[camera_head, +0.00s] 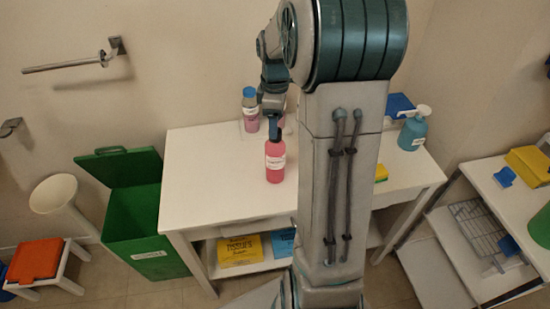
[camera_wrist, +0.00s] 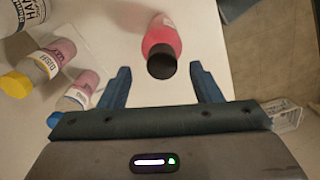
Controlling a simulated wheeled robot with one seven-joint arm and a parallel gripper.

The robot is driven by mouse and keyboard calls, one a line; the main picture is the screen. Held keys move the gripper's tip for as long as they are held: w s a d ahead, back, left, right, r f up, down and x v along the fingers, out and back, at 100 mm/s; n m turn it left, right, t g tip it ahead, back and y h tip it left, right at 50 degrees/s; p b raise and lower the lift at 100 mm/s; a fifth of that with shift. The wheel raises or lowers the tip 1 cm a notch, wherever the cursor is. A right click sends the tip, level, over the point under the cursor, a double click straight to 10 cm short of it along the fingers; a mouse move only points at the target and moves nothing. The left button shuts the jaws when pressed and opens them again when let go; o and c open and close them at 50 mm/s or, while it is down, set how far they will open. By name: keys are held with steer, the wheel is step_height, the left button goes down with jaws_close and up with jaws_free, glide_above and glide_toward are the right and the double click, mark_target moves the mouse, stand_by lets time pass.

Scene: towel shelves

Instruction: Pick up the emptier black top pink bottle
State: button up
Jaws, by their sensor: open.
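A pink bottle with a white label (camera_head: 275,162) stands upright on the white table. In the head view my gripper (camera_head: 273,125) is just behind and above it, and its top is hard to make out. In the wrist view a pink bottle with a black top (camera_wrist: 162,42) lies beyond my fingertips, its cap centred in the gap between them. My gripper (camera_wrist: 160,72) is open, with nothing held. I see only one black-topped pink bottle, and its fill level cannot be compared.
A blue-capped bottle (camera_head: 250,110) stands behind, to the left. The wrist view shows a yellow-capped bottle (camera_wrist: 40,68), a pink one (camera_wrist: 78,92) and a white bottle on the left. A teal pump bottle (camera_head: 411,132) is at the right. The table's left front (camera_head: 210,185) is clear.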

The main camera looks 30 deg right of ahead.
mark_target(275, 156)
steer(key=shift+s+f, duration=0.1)
steer(key=shift+f, duration=1.8)
jaws_close()
steer(key=shift+r, duration=0.1)
